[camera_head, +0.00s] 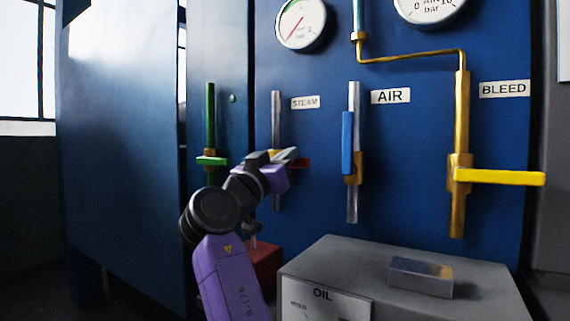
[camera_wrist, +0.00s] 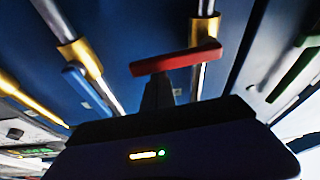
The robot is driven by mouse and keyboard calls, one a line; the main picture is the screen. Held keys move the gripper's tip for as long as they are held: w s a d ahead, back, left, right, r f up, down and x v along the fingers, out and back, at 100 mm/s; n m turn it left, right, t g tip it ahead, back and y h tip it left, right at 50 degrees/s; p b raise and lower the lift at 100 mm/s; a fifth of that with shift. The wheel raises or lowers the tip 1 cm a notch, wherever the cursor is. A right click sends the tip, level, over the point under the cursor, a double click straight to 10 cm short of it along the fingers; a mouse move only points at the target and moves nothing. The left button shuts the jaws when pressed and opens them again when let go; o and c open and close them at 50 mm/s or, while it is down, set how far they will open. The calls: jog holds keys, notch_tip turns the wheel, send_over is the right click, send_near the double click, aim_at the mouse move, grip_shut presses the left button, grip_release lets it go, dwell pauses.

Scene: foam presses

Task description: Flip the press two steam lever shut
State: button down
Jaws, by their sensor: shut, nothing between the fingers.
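The red steam lever (camera_head: 303,163) shows as a short end just right of my gripper, on the pipe beside the STEAM label (camera_head: 305,102). In the wrist view the whole red lever (camera_wrist: 175,62) shows, lying crosswise to its pipe from a brass valve body (camera_wrist: 204,32). My gripper (camera_head: 290,156) is shut and empty, in front of the steam valve and hiding most of it in the head view. In the wrist view the dark fingers (camera_wrist: 157,92) point up at the lever's underside. I cannot tell whether they touch it.
Right of the steam pipe, the blue AIR lever (camera_head: 347,143) lies along its pipe. The yellow BLEED lever (camera_head: 500,177) sticks out crosswise. A green lever (camera_head: 212,160) sits at left. A grey OIL box (camera_head: 345,265) stands below, with a small metal block (camera_head: 420,278) on it.

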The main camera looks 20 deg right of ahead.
jog(key=shift+d+f+b, duration=0.1)
jog(key=shift+f+b, duration=0.25)
jog(key=shift+f, duration=0.3)
